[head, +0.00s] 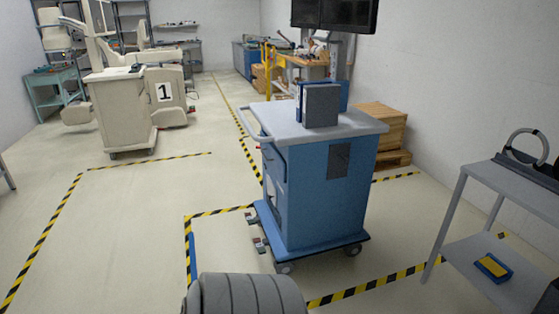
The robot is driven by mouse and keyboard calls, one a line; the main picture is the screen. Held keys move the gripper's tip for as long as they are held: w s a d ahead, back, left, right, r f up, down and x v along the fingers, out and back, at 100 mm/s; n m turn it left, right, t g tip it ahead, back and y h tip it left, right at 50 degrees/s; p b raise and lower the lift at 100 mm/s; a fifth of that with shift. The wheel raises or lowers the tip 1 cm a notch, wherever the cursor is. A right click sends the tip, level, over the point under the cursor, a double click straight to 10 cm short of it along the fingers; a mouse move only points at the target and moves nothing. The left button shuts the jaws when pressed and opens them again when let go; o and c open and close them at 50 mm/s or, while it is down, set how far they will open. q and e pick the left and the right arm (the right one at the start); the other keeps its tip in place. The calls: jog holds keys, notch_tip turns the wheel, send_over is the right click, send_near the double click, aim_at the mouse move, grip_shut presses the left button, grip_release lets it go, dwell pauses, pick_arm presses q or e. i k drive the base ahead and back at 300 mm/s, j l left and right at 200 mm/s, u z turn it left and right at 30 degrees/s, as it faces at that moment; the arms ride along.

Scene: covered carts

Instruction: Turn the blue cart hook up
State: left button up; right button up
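The blue cart (325,200) stands in the middle of the head view, on castors, with a pale grey top (270,118) and a pale push handle (248,122) at its left end. Two small grey metal pieces stick out low on its left side, one nearer (260,244) and one farther (252,220). They may be the hook, but they are too small to tell whether either is up or down. Neither my left nor my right gripper is in view.
Grey and blue binders (320,105) stand on the cart. A grey shelf trolley (490,265) is at the right, with a wooden crate (380,122) behind the cart. A white machine marked 1 (120,110) stands back left. Floor left of the cart is clear, with striped tape.

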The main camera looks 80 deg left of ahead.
aim_at(340, 155)
jog(key=u, duration=2.2)
jog(key=i+l+u, duration=0.2)
jog(key=u, duration=0.2)
jog(key=i+l+u, duration=0.65)
jog(key=u, duration=0.15)
jog(key=l, duration=0.1)
